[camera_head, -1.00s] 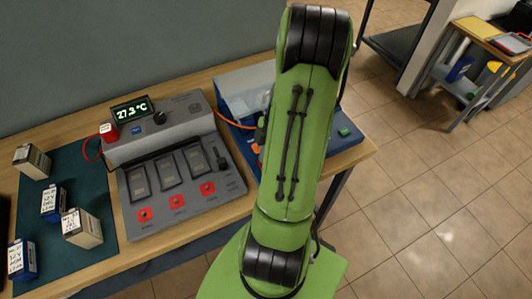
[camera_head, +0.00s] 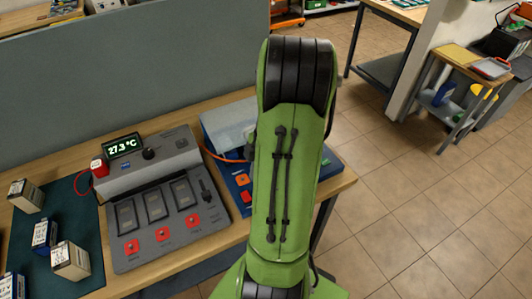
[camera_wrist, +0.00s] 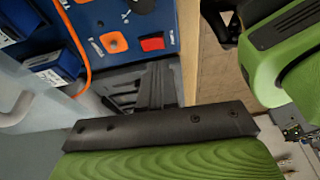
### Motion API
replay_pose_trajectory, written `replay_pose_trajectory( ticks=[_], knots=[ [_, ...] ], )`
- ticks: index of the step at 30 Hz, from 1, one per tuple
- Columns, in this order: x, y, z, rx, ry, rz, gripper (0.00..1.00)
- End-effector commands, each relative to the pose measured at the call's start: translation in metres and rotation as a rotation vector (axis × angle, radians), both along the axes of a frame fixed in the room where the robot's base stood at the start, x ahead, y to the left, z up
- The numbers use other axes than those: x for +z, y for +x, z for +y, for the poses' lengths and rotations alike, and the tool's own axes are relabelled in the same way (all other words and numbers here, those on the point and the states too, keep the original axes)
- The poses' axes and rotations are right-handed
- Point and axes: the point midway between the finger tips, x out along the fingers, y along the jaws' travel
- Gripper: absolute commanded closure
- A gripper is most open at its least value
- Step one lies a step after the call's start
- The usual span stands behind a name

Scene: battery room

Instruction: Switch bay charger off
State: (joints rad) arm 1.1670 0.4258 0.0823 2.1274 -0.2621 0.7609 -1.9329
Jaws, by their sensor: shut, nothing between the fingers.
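The grey charger (camera_head: 160,232) stands on the bench in the head view. It has three bays, red buttons (camera_head: 132,247) along its front, a dark lever (camera_head: 206,190) at its right and a black knob on top. In the wrist view a blue panel (camera_wrist: 143,42) carries an orange button (camera_wrist: 114,42) and a red switch (camera_wrist: 152,44). My gripper (camera_wrist: 140,85) is shut and empty, apart from the red switch; my arm hides it in the head view.
Several small batteries (camera_head: 70,260) stand on a dark green mat (camera_head: 92,282) at the left. An orange cable (camera_head: 226,158) runs between the two units. A grey partition (camera_head: 130,75) rises behind the bench. Open tiled floor (camera_head: 400,200) lies right of the bench.

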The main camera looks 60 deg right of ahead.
Motion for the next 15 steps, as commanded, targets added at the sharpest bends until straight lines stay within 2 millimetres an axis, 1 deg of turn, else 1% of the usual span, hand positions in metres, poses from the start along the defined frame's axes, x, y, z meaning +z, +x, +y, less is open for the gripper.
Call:
replay_pose_trajectory(
  ticks=[1, 3, 6, 10, 15],
  knots=[
    [0.013, 0.001, -0.004, 0.004, -0.007, -0.004, 1.00],
    [0.028, 0.000, -0.009, 0.004, -0.006, -0.005, 1.00],
    [0.044, -0.001, -0.014, 0.005, -0.004, -0.004, 1.00],
    [0.056, -0.002, -0.018, 0.005, -0.004, -0.004, 1.00],
    [0.057, -0.002, -0.018, 0.006, -0.002, -0.003, 1.00]
  ],
)
